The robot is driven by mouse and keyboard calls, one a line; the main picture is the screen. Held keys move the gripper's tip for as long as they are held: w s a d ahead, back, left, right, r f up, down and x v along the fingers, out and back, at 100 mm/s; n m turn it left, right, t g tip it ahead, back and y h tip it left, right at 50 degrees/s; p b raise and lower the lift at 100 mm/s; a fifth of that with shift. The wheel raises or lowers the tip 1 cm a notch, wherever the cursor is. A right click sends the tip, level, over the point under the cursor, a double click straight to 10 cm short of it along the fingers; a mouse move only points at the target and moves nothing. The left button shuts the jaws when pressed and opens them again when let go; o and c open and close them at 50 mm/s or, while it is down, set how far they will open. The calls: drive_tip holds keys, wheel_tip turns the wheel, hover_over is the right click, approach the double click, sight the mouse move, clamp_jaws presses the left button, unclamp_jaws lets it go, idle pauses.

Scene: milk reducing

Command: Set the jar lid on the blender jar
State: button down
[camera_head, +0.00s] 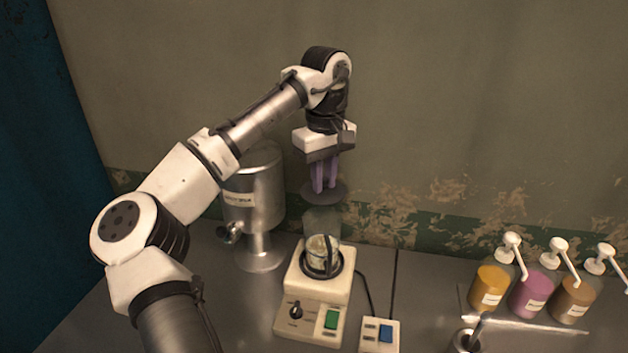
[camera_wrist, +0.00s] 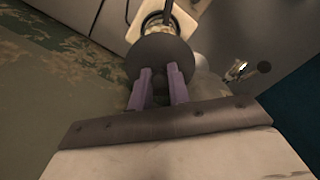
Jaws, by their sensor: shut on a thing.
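My gripper (camera_head: 323,178) points down with its purple fingers shut on the jar lid (camera_head: 324,194), a dark flat disc. In the wrist view the lid (camera_wrist: 160,56) shows beyond the fingertips (camera_wrist: 158,88). The blender jar (camera_head: 322,250) is clear glass and stands upright on the cream blender base (camera_head: 302,305), which has a dark knob and a green switch. The lid is held above the jar, apart from it. In the wrist view the lid hides part of the jar.
A steel dispenser (camera_head: 254,205) with a tap stands close left of the blender. A small box with a blue switch (camera_head: 380,335) is at the right. Several pump bottles (camera_head: 530,292) stand far right. The wall is close behind.

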sight(323, 196)
drive_tip(key=shift+f+b, duration=2.2)
drive_tip(key=shift+f, duration=0.9)
drive_tip(key=shift+p, duration=0.4)
drive_tip(key=c, duration=1.2)
unclamp_jaws()
drive_tip(key=shift+c, duration=0.2)
drive_tip(key=shift+o, duration=0.3)
drive_tip(key=shift+f, duration=0.1)
drive_tip(key=o, duration=0.4)
